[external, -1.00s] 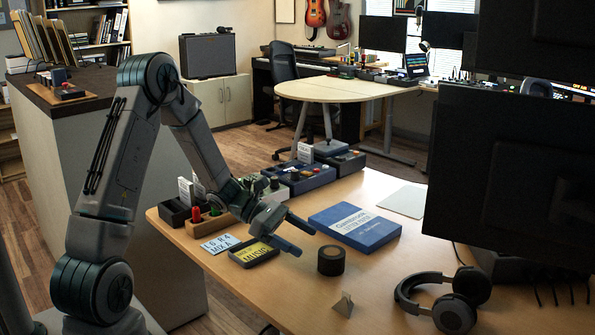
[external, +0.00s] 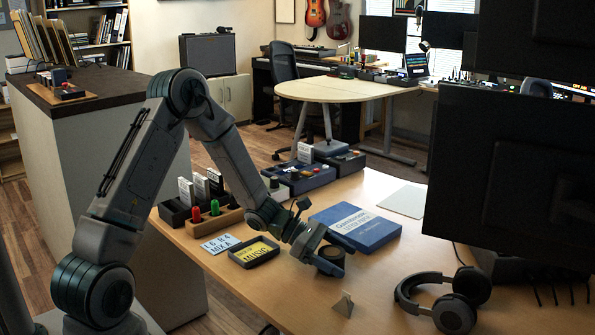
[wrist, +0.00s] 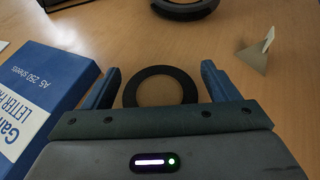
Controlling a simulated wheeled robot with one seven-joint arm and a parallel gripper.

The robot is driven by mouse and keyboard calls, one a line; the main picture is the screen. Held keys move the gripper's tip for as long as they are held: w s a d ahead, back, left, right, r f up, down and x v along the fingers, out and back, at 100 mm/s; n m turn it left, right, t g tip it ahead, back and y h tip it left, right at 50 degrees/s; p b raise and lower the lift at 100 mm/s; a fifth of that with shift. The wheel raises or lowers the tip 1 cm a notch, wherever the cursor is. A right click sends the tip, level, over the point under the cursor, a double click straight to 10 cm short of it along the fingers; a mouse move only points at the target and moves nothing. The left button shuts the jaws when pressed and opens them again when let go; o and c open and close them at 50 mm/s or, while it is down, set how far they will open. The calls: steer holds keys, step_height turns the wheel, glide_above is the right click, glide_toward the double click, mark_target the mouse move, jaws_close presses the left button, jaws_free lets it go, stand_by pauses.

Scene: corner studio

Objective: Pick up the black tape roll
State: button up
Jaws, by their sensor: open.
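The black tape roll (external: 328,265) lies flat on the wooden desk, in front of the blue book-like box. In the wrist view the tape roll (wrist: 136,96) shows as a dark ring with wood visible through its hole. My gripper (external: 331,257) is open and close over the roll, partly hiding it in the external view. In the wrist view the two blue fingers of my gripper (wrist: 157,88) stand to the left and right of the ring, with a gap on each side. I cannot tell how far the fingertips are above the desk.
The blue box (external: 356,227) lies close behind the roll and left of my gripper in the wrist view. Headphones (external: 445,298) and a small pyramid-like stand (external: 344,305) are nearby. A dark tray with a yellow card (external: 255,251) lies to the left.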

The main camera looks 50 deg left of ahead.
steer(key=c, duration=1.1)
steer(key=shift+r, duration=0.15)
